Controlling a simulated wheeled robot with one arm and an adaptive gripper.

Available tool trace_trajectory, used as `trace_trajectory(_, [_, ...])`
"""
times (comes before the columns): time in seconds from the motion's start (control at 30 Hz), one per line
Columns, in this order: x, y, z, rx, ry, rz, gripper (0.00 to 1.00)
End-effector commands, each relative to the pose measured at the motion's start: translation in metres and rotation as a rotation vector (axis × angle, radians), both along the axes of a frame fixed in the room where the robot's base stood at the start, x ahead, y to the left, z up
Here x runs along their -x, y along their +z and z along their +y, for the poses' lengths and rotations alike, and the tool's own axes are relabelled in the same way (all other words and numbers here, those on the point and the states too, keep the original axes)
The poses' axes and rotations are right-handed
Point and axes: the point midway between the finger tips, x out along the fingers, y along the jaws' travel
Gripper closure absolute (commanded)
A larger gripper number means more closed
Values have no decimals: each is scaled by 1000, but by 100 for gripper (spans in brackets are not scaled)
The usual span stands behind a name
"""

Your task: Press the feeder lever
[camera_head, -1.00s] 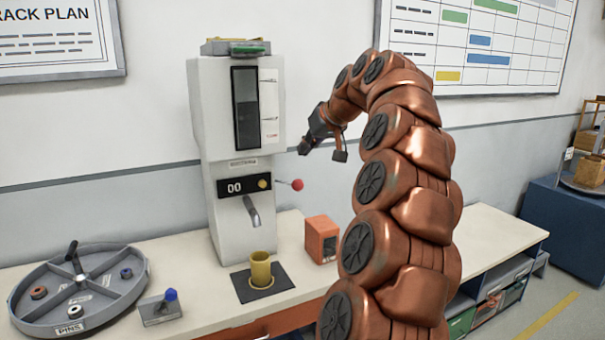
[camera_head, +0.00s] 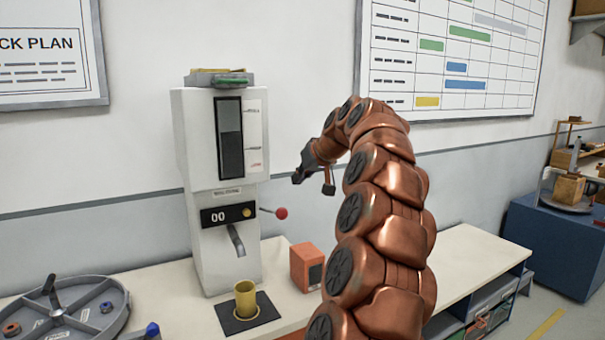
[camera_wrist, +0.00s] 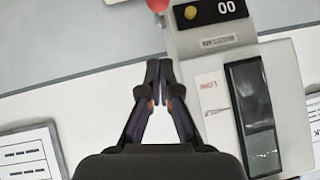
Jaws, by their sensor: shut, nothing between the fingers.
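The feeder is a tall white machine (camera_head: 183,140) on the bench, with a dark display reading 00. Its lever is a thin rod ending in a red ball (camera_head: 281,213) at the machine's right side. A yellow cup (camera_head: 246,300) stands on a dark mat under the spout. My gripper (camera_head: 297,178) is shut and empty, above the red ball and apart from it. In the wrist view my gripper (camera_wrist: 159,75) has its fingertips together. The red ball (camera_wrist: 157,4) shows there at the top edge, partly cut off, beyond the fingertips.
An orange box (camera_head: 306,267) stands on the bench right of the machine. A round grey divided tray (camera_head: 75,325) and a blue-topped device (camera_head: 152,330) are at the left. The bench top (camera_head: 470,255) is clear at the right.

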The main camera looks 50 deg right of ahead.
Motion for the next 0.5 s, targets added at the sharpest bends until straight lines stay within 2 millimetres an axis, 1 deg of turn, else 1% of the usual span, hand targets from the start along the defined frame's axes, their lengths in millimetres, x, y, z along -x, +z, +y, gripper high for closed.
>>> trace_trajectory(0.33, [-46,-41,-7,-3,1,5,100])
trace_trajectory(0.5, [-46,-53,-4,-3,1,2,100])
